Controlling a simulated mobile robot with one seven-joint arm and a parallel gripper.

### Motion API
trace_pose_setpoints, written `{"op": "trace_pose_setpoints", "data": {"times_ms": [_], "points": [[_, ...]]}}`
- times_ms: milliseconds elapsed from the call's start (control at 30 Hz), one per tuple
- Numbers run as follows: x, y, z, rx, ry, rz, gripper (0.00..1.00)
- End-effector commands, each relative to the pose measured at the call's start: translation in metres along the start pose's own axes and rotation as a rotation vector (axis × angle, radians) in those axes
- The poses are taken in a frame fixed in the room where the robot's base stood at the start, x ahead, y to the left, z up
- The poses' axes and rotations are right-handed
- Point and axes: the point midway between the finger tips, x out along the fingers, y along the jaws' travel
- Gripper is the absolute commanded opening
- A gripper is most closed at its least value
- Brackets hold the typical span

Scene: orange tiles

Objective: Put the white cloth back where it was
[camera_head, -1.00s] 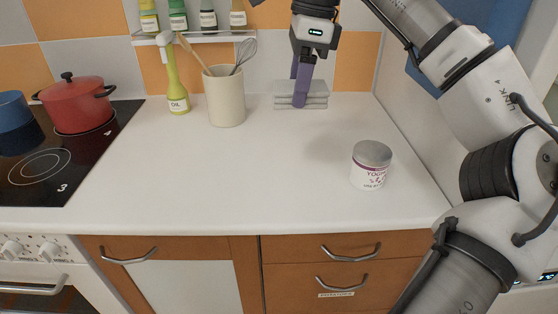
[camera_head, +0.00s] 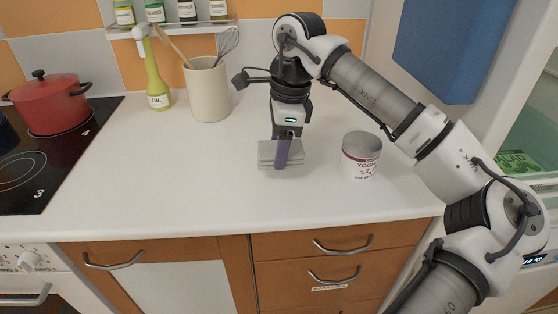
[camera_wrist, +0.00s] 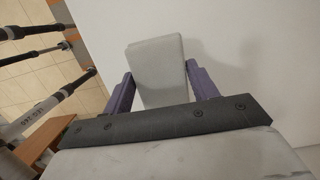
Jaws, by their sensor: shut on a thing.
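The white cloth (camera_head: 266,153) is a folded, light grey-white stack in the head view, in the middle of the counter left of the yoghurt tub. My gripper (camera_head: 282,158) points down and is shut on it, with one purple finger showing across its near side. I cannot tell whether the cloth's underside touches the counter. In the wrist view the cloth (camera_wrist: 157,62) lies between the two purple fingers of my gripper (camera_wrist: 161,82), one on each side.
The yoghurt tub (camera_head: 361,155) stands close to the right of the cloth. A utensil crock (camera_head: 208,92) and an oil bottle (camera_head: 157,85) stand at the back left. A red pot (camera_head: 53,104) sits on the hob (camera_head: 40,155). The front left counter (camera_head: 150,195) is clear.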

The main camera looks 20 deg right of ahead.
Motion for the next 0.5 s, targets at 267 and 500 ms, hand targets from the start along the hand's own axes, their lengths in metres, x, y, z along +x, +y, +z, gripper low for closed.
{"op": "trace_pose_setpoints", "data": {"times_ms": [267,500], "points": [[0.030,0.001,-0.005,0.000,-0.001,0.003,0.37],[0.044,0.000,-0.006,0.000,0.000,0.000,0.37]]}}
